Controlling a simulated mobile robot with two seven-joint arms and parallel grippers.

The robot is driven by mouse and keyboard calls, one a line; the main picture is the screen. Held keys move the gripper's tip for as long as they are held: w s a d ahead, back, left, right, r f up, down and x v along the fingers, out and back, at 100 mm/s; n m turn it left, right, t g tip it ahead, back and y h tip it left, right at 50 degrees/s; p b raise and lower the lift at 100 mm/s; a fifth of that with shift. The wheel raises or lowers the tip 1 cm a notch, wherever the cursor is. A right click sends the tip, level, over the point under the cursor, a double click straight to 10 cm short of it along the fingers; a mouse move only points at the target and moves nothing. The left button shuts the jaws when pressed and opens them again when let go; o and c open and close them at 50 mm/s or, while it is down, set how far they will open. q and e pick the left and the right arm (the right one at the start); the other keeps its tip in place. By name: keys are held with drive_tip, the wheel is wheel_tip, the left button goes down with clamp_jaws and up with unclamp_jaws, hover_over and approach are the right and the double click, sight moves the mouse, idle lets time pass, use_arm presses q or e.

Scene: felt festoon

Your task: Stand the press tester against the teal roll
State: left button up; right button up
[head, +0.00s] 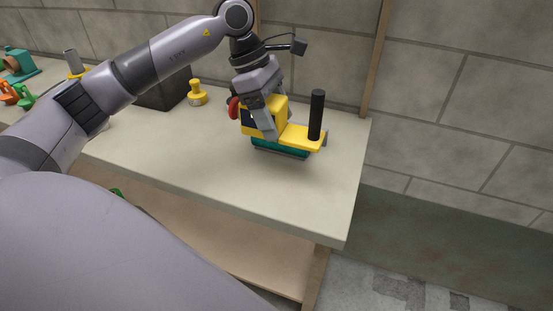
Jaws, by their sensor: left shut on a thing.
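A yellow device with a black upright post, which looks like the press tester (300,136), is at the right part of the bench. My left gripper (264,122) reaches down from above and is shut on its yellow body. A teal part (278,148) shows directly under the yellow body; I cannot tell whether it is part of the device or a separate roll. A red round part (234,107) shows at the device's left side. The gripper hides part of the body, and whether the device touches the bench is unclear. My right gripper is not in view.
The pale bench top (215,165) is clear in front and ends at the right. A yellow knobbed piece (196,93) and a dark box (163,92) stand behind. Teal, orange and green items (18,64) are at the far left. A wooden post (376,60) stands behind.

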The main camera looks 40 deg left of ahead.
use_arm(q)
wheel_tip(320, 180, down, 11)
drive_tip(key=shift+r, duration=0.1)
idle(0.3)
drive_tip(key=shift+f, duration=0.25)
drive_tip(key=o, duration=0.9)
